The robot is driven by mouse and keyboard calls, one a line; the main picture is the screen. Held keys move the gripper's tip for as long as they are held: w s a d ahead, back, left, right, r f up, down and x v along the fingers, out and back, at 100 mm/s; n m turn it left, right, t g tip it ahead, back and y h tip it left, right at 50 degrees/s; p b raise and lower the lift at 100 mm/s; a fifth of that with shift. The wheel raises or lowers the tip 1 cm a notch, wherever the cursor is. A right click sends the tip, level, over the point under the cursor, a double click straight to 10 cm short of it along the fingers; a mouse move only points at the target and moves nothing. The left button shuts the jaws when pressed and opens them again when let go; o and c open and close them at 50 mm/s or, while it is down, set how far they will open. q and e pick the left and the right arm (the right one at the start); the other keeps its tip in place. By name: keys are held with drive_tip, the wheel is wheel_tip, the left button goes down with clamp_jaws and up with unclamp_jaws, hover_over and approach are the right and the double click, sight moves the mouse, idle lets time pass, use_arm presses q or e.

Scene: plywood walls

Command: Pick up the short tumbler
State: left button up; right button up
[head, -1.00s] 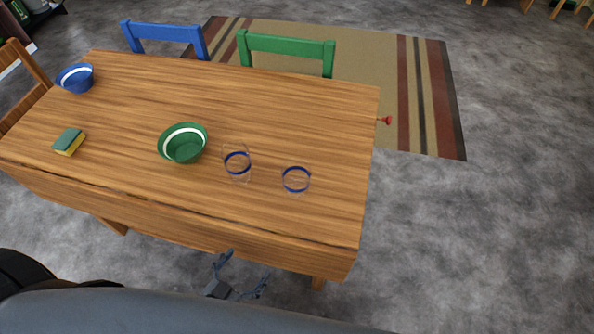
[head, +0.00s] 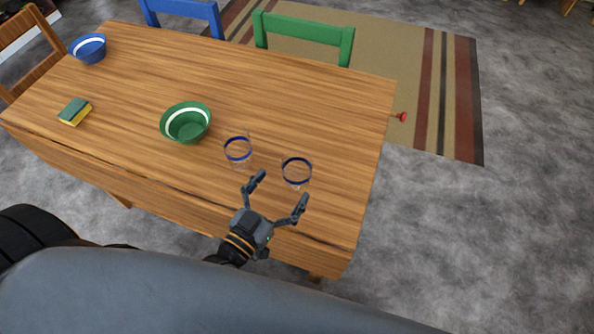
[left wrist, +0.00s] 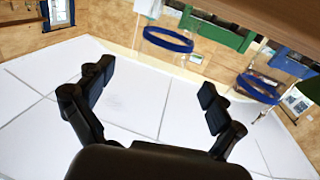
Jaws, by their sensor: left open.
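Two clear tumblers with blue bands stand on the wooden table in the head view. The right one, the short tumbler (head: 297,172), looks lower than the taller tumbler (head: 238,150) to its left. In the left wrist view, which seems turned over, the short tumbler (left wrist: 168,40) appears as the nearer blue band, with the other tumbler (left wrist: 258,88) to its right. My left gripper (head: 280,188) is open and empty, its fingers pointing toward the tumblers, just short of the short one. Its fingers (left wrist: 157,80) are spread in the left wrist view. My right gripper is not in view.
The table (head: 330,110) also bears a green bowl (head: 186,124), a blue bowl (head: 88,50) and a green-yellow sponge (head: 75,111). A green chair (head: 304,35) and a blue chair (head: 182,14) stand behind it. The table is clear right of the tumblers.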

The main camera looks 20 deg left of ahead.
sight(288, 174)
use_arm(q)
drive_tip(key=shift+p+x, duration=0.5)
drive_tip(key=shift+x, duration=2.25)
drive_tip(key=shift+a+r, duration=0.1)
drive_tip(key=shift+a, duration=0.1)
drive_tip(key=shift+c, duration=0.6)
drive_tip(key=c, duration=1.1)
drive_tip(key=shift+r, duration=0.1)
drive_tip(key=shift+c, duration=0.2)
